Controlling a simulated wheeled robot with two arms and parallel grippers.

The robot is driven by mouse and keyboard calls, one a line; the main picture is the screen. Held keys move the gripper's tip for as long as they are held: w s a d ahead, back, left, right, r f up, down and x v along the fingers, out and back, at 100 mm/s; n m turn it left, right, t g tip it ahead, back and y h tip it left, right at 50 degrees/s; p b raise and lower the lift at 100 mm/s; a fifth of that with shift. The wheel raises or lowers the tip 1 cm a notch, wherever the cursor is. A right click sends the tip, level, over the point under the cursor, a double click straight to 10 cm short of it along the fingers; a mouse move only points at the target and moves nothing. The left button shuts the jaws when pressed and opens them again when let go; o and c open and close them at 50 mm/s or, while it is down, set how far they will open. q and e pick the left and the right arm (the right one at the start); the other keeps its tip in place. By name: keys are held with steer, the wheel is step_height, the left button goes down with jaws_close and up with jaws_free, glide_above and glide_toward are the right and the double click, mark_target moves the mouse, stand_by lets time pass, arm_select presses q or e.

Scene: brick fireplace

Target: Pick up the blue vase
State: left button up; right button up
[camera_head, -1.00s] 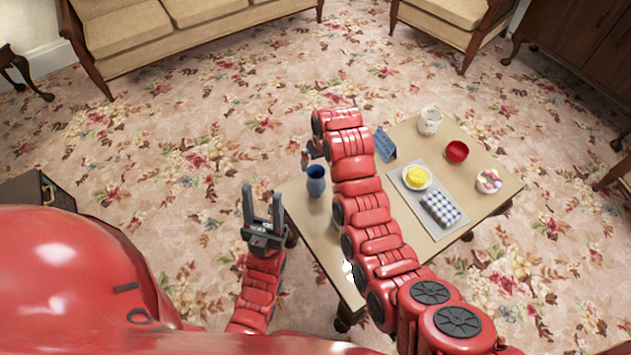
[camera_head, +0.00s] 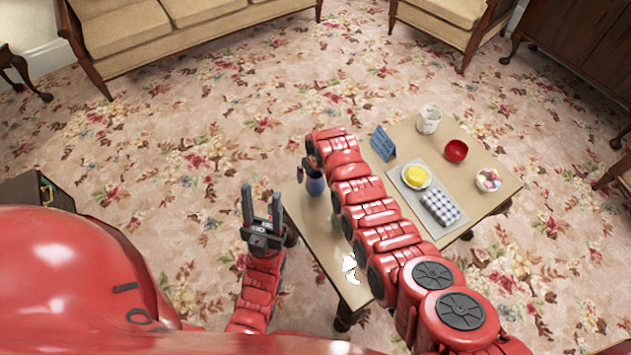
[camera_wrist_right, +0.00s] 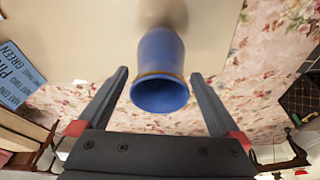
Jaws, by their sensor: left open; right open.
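The blue vase (camera_head: 315,184) stands on the low table (camera_head: 308,217) near its left corner, partly covered by my right arm in the head view. In the right wrist view the blue vase (camera_wrist_right: 160,75) lies ahead, its open rim between the two fingers, with gaps on both sides. My right gripper (camera_wrist_right: 162,85) is open around the vase's rim end and does not appear to touch it. In the head view my right gripper (camera_head: 310,166) is mostly hidden at the arm's end. My left gripper (camera_head: 262,200) is open and empty, left of the table, pointing up.
On the table are a blue sign (camera_head: 383,144), a white mug (camera_head: 428,119), a red bowl (camera_head: 456,151), a bowl of sweets (camera_head: 488,180), and a tray (camera_head: 407,200) with a yellow item (camera_head: 416,176) and a checked cloth (camera_head: 440,209). A sofa (camera_head: 185,30) stands behind.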

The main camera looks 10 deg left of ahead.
steer(key=shift+f, duration=0.55)
steer(key=shift+c, duration=0.3)
steer(key=c, duration=1.4)
